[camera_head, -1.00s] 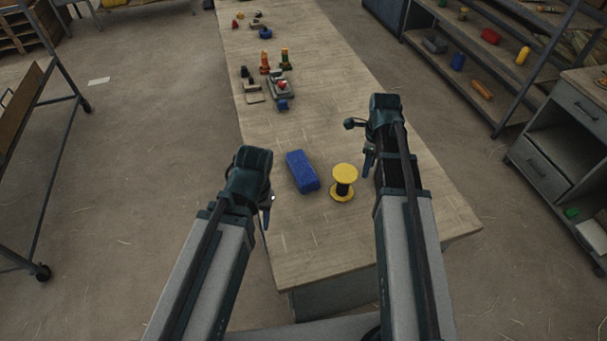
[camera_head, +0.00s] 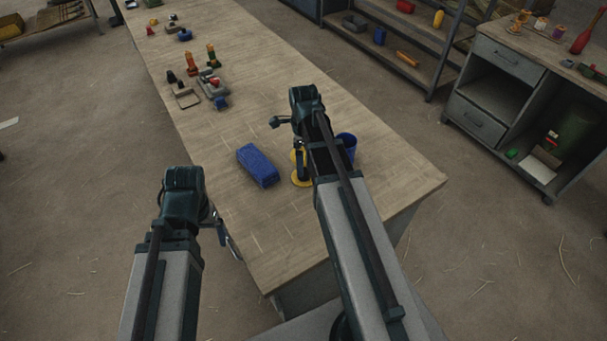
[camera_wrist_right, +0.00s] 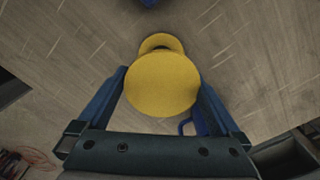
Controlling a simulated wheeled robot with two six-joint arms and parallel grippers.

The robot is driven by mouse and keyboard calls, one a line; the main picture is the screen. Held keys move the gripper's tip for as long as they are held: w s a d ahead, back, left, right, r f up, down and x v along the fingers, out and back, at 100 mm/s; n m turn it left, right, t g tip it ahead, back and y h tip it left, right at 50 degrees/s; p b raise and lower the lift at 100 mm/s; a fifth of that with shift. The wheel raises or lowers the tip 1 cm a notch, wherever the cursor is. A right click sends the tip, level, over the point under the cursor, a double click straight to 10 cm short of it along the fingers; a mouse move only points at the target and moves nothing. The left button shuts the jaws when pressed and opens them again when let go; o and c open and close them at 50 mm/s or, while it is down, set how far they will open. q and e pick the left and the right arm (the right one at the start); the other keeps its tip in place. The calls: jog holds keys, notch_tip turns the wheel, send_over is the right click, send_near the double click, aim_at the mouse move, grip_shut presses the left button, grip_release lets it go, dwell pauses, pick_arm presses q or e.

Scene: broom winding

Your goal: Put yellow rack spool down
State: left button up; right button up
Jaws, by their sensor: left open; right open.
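The yellow spool (camera_head: 298,181) is on the workbench; in the head view my right arm hides most of it. In the right wrist view its round yellow top (camera_wrist_right: 162,85) faces the camera, with the other yellow flange partly showing beyond. My right gripper (camera_head: 301,160) is open, its blue fingers at either side of the spool in the wrist view (camera_wrist_right: 162,98). I cannot tell whether the fingers touch it. My left gripper (camera_head: 229,243) is open and empty, off the bench's left edge.
A blue block (camera_head: 257,166) lies left of the spool. A blue cup (camera_head: 347,146) stands right of it, partly behind my right arm. Small parts and figures (camera_head: 212,84) stand farther up the workbench (camera_head: 270,240). A grey cabinet (camera_head: 487,115) stands at the right.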

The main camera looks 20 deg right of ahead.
pick_arm(q)
jog(key=shift+f, duration=0.7)
pick_arm(e)
jog(key=shift+f, duration=0.7)
pick_arm(q)
jog(key=shift+b, duration=0.3)
pick_arm(e)
notch_tip(320, 180, down, 5)
jog(key=b, duration=0.5)
jog(key=shift+w+f, duration=0.1)
jog(key=shift+f, duration=0.1)
pick_arm(q)
notch_tip(320, 180, down, 5)
jog(key=shift+f, duration=0.1)
pick_arm(e)
jog(key=shift+r, duration=0.1)
jog(key=shift+c, duration=0.3)
jog(key=c, duration=1.1)
jog(key=shift+r, duration=0.1)
